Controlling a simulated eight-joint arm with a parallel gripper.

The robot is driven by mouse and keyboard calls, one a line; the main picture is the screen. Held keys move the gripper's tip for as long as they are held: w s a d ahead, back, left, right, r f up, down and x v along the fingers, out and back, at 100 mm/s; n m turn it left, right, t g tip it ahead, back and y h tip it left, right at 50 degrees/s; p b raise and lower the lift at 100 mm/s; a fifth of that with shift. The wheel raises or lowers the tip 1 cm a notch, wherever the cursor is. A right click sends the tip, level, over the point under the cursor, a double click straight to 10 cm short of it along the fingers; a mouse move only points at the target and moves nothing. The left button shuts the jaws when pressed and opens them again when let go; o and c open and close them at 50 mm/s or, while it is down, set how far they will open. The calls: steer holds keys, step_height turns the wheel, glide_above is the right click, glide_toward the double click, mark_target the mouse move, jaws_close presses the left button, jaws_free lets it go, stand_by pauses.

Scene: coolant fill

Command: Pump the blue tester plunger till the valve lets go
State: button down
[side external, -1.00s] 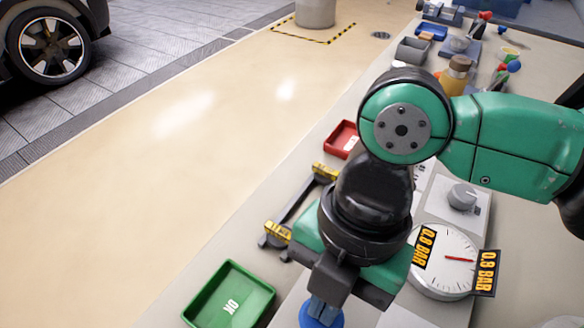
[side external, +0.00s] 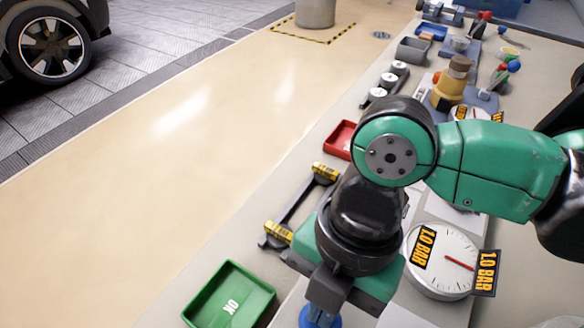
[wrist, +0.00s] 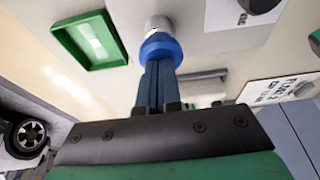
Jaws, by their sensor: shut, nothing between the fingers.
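The blue plunger (side external: 318,320) is at the bottom of the side view, mostly hidden under my gripper (side external: 322,308). In the wrist view its blue knob (wrist: 160,48) sits on a pale metal cylinder. My gripper (wrist: 158,70) is shut and empty, with its fingertips at the knob; I see no clear gap between them. The round pressure gauge (side external: 440,262) has a red needle, and its yellow-on-black labels read 1.0 BAR. Whether a valve has let go does not show.
A green tray marked OK (side external: 230,300) lies left of the gripper. A red tray (side external: 341,139) and a dark bar with yellow-marked ends (side external: 300,208) lie beyond it. Several silver-topped caps (side external: 388,80) and a brass-coloured bottle-like part (side external: 451,84) stand farther up the bench.

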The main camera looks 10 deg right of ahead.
steer(key=v, duration=1.3)
steer(key=shift+s+a, duration=0.25)
steer(key=shift+r, duration=0.1)
stand_by(0.3)
step_height(320, 180, up, 3)
steer(key=shift+f, duration=0.2)
steer(key=x, duration=1.3)
steer(key=shift+w+d+f, duration=0.1)
steer(key=shift+w+d, duration=0.1)
steer(key=shift+d, duration=0.1)
steer(key=shift+f, duration=0.45)
